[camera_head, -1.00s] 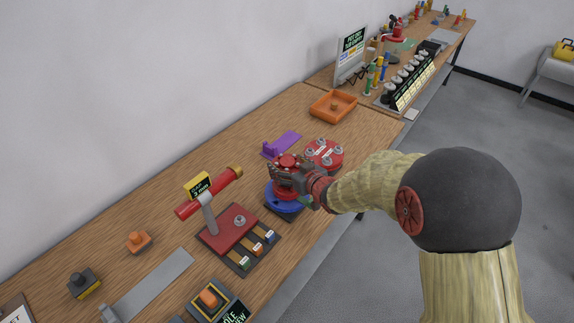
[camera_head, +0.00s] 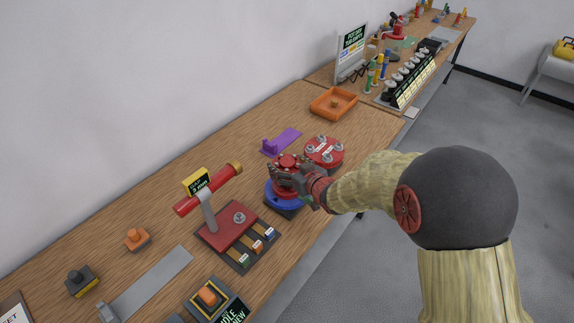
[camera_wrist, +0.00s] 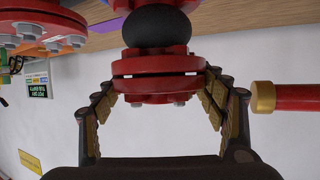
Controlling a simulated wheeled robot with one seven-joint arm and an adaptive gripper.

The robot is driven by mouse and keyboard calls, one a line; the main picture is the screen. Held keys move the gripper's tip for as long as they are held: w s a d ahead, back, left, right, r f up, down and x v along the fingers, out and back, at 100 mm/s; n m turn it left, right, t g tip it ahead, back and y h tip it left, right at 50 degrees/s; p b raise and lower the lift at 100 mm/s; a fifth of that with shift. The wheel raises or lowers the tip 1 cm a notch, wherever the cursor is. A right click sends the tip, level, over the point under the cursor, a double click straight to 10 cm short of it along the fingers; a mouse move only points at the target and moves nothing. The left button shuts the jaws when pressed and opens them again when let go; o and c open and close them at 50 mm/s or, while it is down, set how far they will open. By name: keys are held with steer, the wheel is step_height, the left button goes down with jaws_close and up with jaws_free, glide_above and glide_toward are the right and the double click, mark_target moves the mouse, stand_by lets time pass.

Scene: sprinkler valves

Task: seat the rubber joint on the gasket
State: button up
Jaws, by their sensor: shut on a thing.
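The rubber joint, with red bolted flanges (camera_wrist: 157,67) and a black bulging middle (camera_wrist: 157,27), sits between my gripper's fingers (camera_wrist: 162,100) in the wrist view. The fingers lie on both sides of its bolted flange. In the head view my gripper (camera_head: 288,175) is shut around the red part (camera_head: 288,160), above a round blue base (camera_head: 284,203) on the table. A dark seam with light marks runs between two red discs in the wrist view. I cannot make out the gasket or whether the joint touches what lies below, since my gripper covers it.
A red bolted flange (camera_head: 323,152) stands close behind my gripper. A purple bracket (camera_head: 282,141) and an orange tray (camera_head: 334,103) lie farther back. Bare tabletop (camera_head: 165,215) shows near the wall.

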steer(key=o, duration=2.2)
steer(key=shift+f, duration=0.1)
steer(key=shift+c, duration=0.2)
steer(key=shift+s+f, duration=0.1)
steer(key=shift+f, duration=0.1)
steer(key=shift+s+d+r+p, duration=0.3)
steer(key=shift+s+d+r, duration=0.1)
steer(key=shift+s+r, duration=0.1)
steer(key=shift+p+v, duration=1.3)
steer(key=shift+v, duration=1.95)
steer(key=shift+f, duration=0.1)
